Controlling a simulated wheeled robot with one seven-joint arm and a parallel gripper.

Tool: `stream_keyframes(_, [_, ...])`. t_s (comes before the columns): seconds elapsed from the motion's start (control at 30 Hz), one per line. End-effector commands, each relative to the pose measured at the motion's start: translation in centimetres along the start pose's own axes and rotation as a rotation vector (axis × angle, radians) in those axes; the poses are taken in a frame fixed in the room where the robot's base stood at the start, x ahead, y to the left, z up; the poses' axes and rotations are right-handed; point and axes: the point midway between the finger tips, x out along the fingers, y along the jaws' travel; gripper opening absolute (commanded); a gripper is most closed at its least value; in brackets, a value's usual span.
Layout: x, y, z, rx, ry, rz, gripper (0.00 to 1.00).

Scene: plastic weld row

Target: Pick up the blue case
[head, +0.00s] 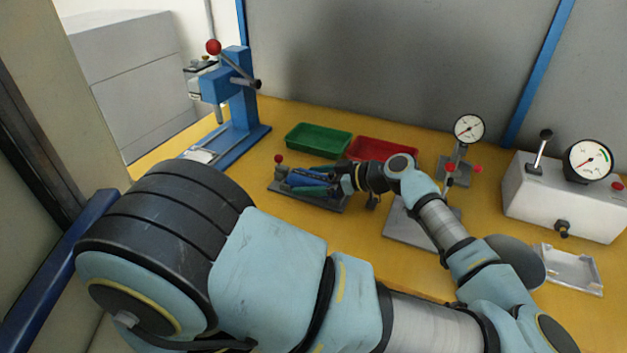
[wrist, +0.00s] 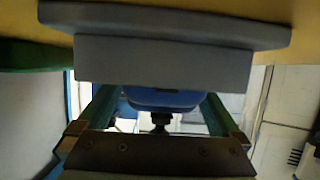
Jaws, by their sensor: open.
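The blue case (wrist: 165,98) shows in the wrist view between my two finger bars, partly covered by a grey block above it in the picture. In the head view the blue case (head: 300,181) sits at a grey fixture (head: 330,206) with a red-knobbed lever on its left. My gripper (head: 314,180) reaches in from the right, low over this fixture, with its fingers around the case. In the wrist view the jaws of my gripper (wrist: 162,97) are spread, one finger on each side of the case. Contact with the case cannot be made out.
A green tray (head: 318,140) and a red tray (head: 381,151) stand just behind the fixture. A blue press (head: 238,105) is at the left. A dial gauge stand (head: 468,130) and a white gauge box (head: 562,195) stand at the right. Yellow bench shows between them.

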Motion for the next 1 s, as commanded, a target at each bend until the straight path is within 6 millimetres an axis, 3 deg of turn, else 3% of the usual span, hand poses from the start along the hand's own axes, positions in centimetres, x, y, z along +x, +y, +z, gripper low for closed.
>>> stream_keyframes(0.1, [-0.01, 0.00, 0.04, 0.000, 0.000, 0.000, 0.99])
stream_keyframes(0.9, [-0.05, 0.00, 0.00, -0.001, 0.000, 0.000, 0.09])
stream_keyframes(1.0, [-0.06, 0.00, 0.00, 0.000, 0.000, 0.000, 0.01])
